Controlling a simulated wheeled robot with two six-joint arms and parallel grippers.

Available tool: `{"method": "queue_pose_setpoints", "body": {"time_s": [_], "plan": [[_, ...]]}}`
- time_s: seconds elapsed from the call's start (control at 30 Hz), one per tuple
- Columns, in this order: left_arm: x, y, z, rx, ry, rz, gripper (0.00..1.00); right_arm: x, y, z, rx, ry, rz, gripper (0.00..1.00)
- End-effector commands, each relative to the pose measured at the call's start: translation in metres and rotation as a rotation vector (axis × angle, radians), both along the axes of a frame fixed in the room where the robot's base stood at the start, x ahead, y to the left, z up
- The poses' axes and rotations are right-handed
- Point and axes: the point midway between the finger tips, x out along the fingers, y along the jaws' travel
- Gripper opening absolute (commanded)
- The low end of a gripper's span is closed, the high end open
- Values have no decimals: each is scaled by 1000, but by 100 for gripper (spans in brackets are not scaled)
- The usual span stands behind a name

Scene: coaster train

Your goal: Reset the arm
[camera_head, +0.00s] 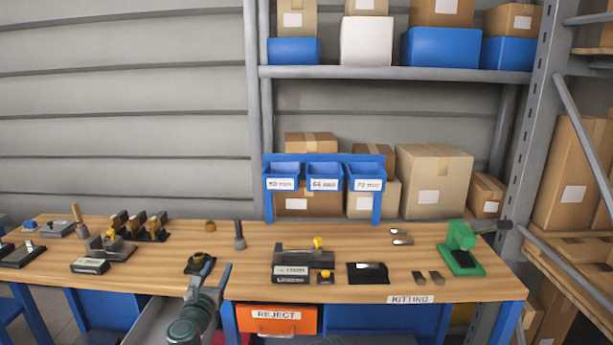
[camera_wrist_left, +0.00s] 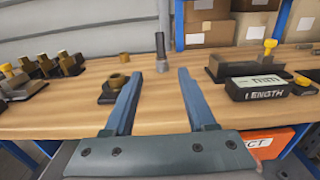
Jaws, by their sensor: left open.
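My left gripper (camera_head: 209,278) reaches up from the bottom of the head view, at the front edge of the wooden workbench (camera_head: 350,235). In the left wrist view its two blue fingers (camera_wrist_left: 156,90) are spread wide with nothing between them. A dark upright post (camera_head: 239,236) stands farther back. My right gripper is not in view.
A black block marked LENGTH (camera_head: 291,274), a dark fixture with a yellow knob (camera_head: 305,257) and a green press (camera_head: 461,249) stand to the right. Blue bins (camera_head: 323,177) rise behind. Several dark fixtures (camera_head: 147,228) stand left. A red REJECT drawer (camera_head: 276,318) is below the bench.

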Motion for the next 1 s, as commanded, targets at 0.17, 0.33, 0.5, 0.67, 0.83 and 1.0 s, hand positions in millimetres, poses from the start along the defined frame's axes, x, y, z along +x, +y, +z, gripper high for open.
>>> {"method": "queue_pose_setpoints", "body": {"time_s": [0.17,0.33,0.5,0.67,0.83,1.0], "plan": [[0,-12,-1,55,4,-35,56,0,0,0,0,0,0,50],[-1,-36,-6,178,11,-110,56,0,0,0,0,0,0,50],[-5,-68,-14,341,16,-213,56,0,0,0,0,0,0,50],[-15,-112,-30,578,17,-367,56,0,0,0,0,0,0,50],[-40,-169,-62,930,1,-610,56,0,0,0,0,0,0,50],[-100,-229,-128,1485,-65,-1054,56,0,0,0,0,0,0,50]]}}
